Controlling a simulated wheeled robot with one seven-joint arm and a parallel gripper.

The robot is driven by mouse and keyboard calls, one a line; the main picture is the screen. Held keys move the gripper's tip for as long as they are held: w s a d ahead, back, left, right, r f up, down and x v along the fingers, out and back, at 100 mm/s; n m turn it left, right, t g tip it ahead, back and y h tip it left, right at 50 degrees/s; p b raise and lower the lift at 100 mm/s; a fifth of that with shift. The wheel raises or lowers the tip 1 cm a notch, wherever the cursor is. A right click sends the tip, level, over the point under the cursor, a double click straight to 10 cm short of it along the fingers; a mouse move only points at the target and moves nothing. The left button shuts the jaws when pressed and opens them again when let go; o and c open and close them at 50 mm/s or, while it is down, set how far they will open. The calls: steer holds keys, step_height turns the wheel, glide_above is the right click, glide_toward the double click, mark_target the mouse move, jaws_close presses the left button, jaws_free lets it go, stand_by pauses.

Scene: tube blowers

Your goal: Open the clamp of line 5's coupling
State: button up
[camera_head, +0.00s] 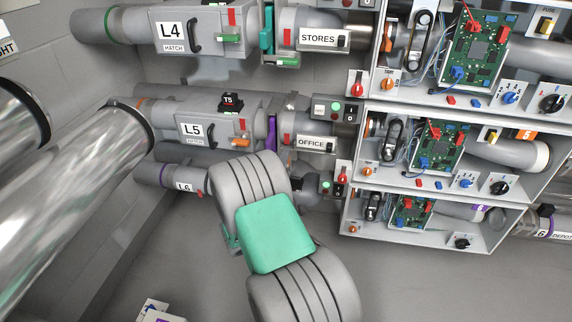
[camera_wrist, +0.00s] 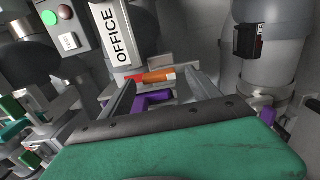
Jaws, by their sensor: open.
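Line 5 is marked by the L5 label (camera_head: 191,130) in the head view. Its purple coupling collar (camera_head: 271,137) sits between the L5 hatch housing and the grey tube labelled OFFICE (camera_head: 311,142). In the wrist view a purple part (camera_wrist: 152,100) and an orange bar with a pale end (camera_wrist: 158,77) lie between my fingers, beyond the green palm. The bar looks like the clamp's lever, though I cannot be sure. My gripper (camera_wrist: 164,86) is open, its two fingers on either side of these parts. Contact cannot be told. My arm hides the gripper in the head view.
Line 4 (camera_head: 170,31) runs above and line 6 (camera_head: 184,187) below. A small switch box with a green button (camera_head: 335,107) stands close by the OFFICE tube. Open cabinets with circuit boards (camera_head: 440,146) fill the right. The floor below is mostly clear.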

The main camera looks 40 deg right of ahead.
steer(key=v, duration=0.6)
steer(key=shift+s+a, duration=0.25)
